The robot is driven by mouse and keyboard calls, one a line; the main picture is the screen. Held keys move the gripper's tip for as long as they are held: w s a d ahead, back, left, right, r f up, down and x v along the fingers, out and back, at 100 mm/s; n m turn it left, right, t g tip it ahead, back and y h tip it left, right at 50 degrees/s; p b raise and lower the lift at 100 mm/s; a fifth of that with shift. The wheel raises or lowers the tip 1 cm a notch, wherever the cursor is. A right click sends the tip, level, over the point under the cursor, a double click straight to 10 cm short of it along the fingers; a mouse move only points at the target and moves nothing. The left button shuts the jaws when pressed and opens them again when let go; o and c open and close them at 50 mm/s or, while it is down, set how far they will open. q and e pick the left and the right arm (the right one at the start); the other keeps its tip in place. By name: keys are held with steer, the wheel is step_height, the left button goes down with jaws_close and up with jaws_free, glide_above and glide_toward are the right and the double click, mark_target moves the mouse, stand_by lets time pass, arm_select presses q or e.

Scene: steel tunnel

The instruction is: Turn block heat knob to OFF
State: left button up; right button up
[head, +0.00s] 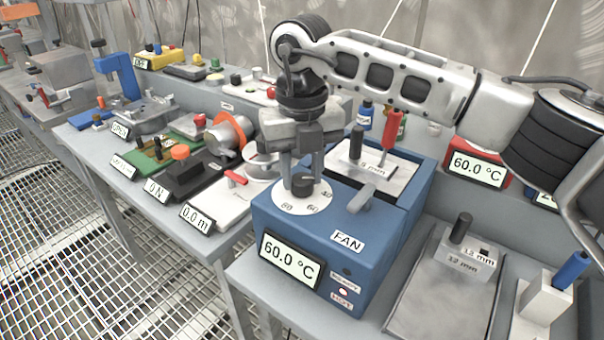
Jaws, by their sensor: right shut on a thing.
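The blue block heater (345,245) stands on the bench right of centre, and its front display (290,259) reads 60.0 °C. On its top left is a white dial (284,207) with numbers including 40, 60 and 80, and the black block heat knob (302,187) in its middle. My right gripper (303,178) comes down from above, its two grey fingers shut on the knob from either side. The fingers partly hide the knob and the back of the dial, so the knob's pointer and the OFF mark cannot be made out. My left gripper is not in view.
A grey lever (361,199) sits beside a FAN label on the heater's top. A black peg (357,142) and a red tool (392,128) stand in the block behind. A steel block (466,262) stands to the right. Several devices crowd the left bench.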

steer(key=shift+n, duration=1)
steer(key=n+b, duration=0.1)
steer(key=n, duration=0.2)
steer(key=shift+n, duration=0.3)
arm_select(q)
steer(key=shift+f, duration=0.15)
arm_select(e)
steer(key=shift+r+n, duration=0.1)
steer(key=shift+n, duration=2.2)
steer(key=o, duration=1)
steer(key=shift+c, duration=0.2)
